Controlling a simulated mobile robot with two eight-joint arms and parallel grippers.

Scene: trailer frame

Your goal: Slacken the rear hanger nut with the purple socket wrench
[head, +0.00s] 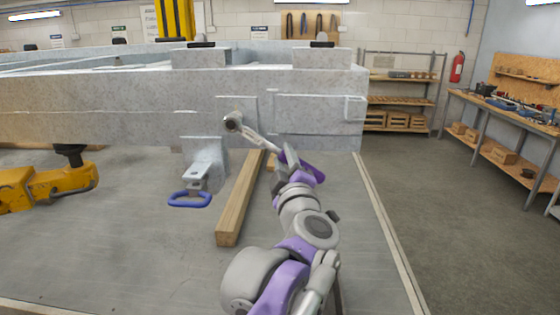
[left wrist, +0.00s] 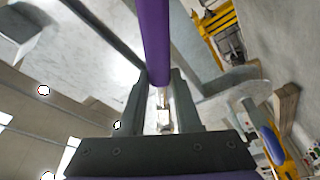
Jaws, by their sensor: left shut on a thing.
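My left gripper (head: 288,160) is shut on the purple handle of the socket wrench (head: 305,170). In the left wrist view the purple handle (left wrist: 155,40) runs up between the two dark fingers (left wrist: 158,85). In the head view a pale bar runs from the gripper up and left to a round grey end (head: 232,121) at the side of the galvanised trailer frame (head: 120,110). The hanger nut is not clearly visible; I cannot tell whether the socket is seated on it. My right gripper is not in view.
A wooden beam (head: 240,200) lies under the frame beside my arm. A grey bracket with a blue loop handle (head: 190,200) stands left of it. A yellow-orange machine (head: 50,187) is at far left. Shelves (head: 405,90) and a workbench (head: 500,115) stand behind right. Floor at right is clear.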

